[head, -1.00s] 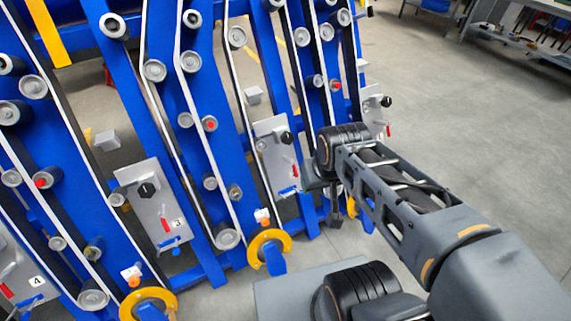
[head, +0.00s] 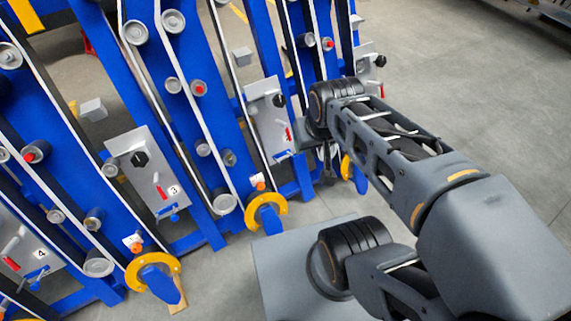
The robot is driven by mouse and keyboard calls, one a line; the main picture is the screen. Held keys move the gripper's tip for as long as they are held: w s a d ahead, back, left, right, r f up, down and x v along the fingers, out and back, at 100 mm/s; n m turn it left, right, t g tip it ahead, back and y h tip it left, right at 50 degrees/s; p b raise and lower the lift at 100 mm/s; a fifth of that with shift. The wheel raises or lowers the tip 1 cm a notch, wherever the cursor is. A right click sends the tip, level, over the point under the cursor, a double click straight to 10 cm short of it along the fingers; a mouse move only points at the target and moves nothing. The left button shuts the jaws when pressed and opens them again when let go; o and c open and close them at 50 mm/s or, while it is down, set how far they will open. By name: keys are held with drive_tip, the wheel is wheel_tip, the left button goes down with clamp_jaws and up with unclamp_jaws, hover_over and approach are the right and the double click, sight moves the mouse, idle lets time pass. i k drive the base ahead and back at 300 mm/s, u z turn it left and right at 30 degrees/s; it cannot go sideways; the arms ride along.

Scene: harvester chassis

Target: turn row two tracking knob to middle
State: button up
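The row two panel (head: 264,125) is a grey plate on the blue frame, between the panel marked 3 and the far right panel. I take it as row two from its position, as I cannot read a number on it. Its black knob (head: 279,100) sits near the top right edge, with a red lever (head: 288,134) below it. I cannot tell the knob's angle. My gripper (head: 328,160) hangs to the right of this panel, below my wrist, apart from the knob in the picture. It is dark and partly hidden, so its finger opening does not show.
The panel marked 3 (head: 137,145), with its own black knob, is to the left. The panel marked 4 (head: 18,238) is at the far left. Another panel (head: 368,62) is behind my arm's wrist. Yellow rings (head: 266,201) stick out low on the frame. Open floor lies right.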

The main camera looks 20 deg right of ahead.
sight(259, 186)
drive_tip(key=k, duration=1)
drive_tip(key=u, duration=1.8)
drive_tip(key=i, duration=1.45)
drive_tip(key=z, duration=2.1)
